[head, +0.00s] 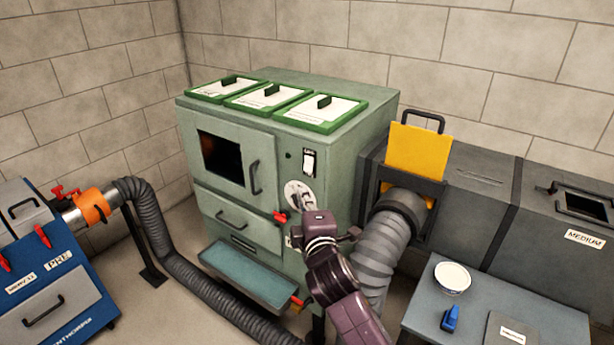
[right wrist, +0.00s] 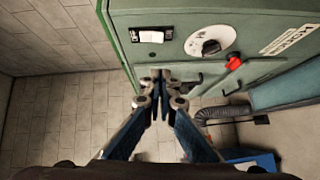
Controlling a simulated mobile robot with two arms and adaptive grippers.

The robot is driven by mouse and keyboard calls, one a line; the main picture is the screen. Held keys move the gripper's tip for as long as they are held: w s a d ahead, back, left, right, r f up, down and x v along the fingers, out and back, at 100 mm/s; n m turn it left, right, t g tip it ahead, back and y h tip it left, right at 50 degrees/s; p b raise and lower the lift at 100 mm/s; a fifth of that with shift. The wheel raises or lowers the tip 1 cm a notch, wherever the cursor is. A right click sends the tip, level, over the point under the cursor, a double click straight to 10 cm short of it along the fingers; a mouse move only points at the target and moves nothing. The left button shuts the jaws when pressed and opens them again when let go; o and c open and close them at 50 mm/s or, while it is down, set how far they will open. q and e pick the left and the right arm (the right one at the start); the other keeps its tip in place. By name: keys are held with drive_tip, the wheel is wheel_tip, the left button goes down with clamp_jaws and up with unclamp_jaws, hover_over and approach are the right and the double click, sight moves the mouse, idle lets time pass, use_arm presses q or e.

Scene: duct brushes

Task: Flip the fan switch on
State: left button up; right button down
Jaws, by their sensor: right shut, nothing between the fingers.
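The fan switch (head: 308,162) is a white rocker in a dark frame, high on the right of the green cabinet's front. In the right wrist view the switch (right wrist: 152,36) lies just above my fingertips. Which way the rocker is tipped is too small to tell. My right gripper (head: 312,216) is in front of the cabinet, below the switch and over the lower part of the round dial. In the right wrist view its fingers (right wrist: 160,78) are together and empty. They look apart from the switch, but the gap is unclear. My left gripper is out of view.
The dial (head: 296,193) and a red knob (head: 280,217) sit near my right gripper. The cabinet (head: 235,125) has a handled door and a tray (head: 250,273) below. A grey hose (head: 376,255) runs close to my right arm. A table (head: 540,310) holds a white bowl.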

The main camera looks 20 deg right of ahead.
approach(306, 171)
drive_tip(key=w+a, duration=0.3)
drive_tip(key=w, duration=0.1)
drive_tip(key=w+d, duration=0.1)
drive_tip(key=w+d+p, duration=0.1)
drive_tip(key=d, duration=0.1)
drive_tip(key=shift+w+d+f+p, duration=0.1)
drive_tip(key=shift+d+p, duration=0.05)
drive_tip(key=shift+p, duration=0.15)
drive_tip(key=shift+w+d+f+n+t+b, duration=0.25)
drive_tip(key=shift+f+b, duration=0.25)
drive_tip(key=shift+b, duration=0.65)
drive_tip(key=shift+r+p, duration=0.35)
drive_tip(key=shift+p, duration=0.05)
drive_tip(key=shift+f, duration=0.1)
